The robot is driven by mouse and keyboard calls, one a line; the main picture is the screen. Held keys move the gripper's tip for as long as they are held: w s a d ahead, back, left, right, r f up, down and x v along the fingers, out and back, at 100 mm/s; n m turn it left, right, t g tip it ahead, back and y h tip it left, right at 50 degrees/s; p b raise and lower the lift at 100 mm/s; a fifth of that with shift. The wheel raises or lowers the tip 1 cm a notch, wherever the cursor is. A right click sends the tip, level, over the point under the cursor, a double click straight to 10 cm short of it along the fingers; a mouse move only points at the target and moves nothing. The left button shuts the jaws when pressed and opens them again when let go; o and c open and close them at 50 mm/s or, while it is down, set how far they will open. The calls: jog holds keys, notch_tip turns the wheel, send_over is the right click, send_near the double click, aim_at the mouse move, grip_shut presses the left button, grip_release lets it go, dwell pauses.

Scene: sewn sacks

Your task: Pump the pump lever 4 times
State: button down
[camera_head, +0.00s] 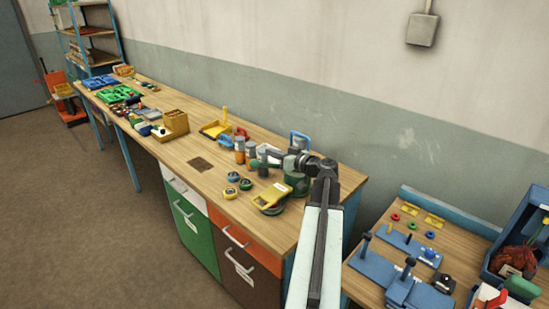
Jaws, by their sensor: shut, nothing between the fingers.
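No part is plainly a pump lever at this size. My gripper (268,156) is over the right part of the long wooden bench, pointing left, with its fingers shut and empty. A green round body (299,186) stands on the bench below my wrist, partly hidden by it. A blue handle-like loop (299,136) shows just behind my wrist; whether it joins the green body is hidden. Far left on the floor is an orange wheeled thing (68,105) with a thin upright bar, well away from my gripper.
Grey and orange cylinders (239,150) stand close left of my gripper. A yellow device (270,196) and round gauges (231,193) lie in front. A yellow tray (215,129) is behind left. A second bench (365,293) with blue fixtures is at right. Open floor is left.

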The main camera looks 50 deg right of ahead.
jog(key=w+f+b, duration=0.4)
jog(key=w, duration=0.2)
jog(key=shift+w+a+f, duration=0.15)
jog(key=shift+a+f, duration=0.05)
jog(key=shift+f, duration=0.15)
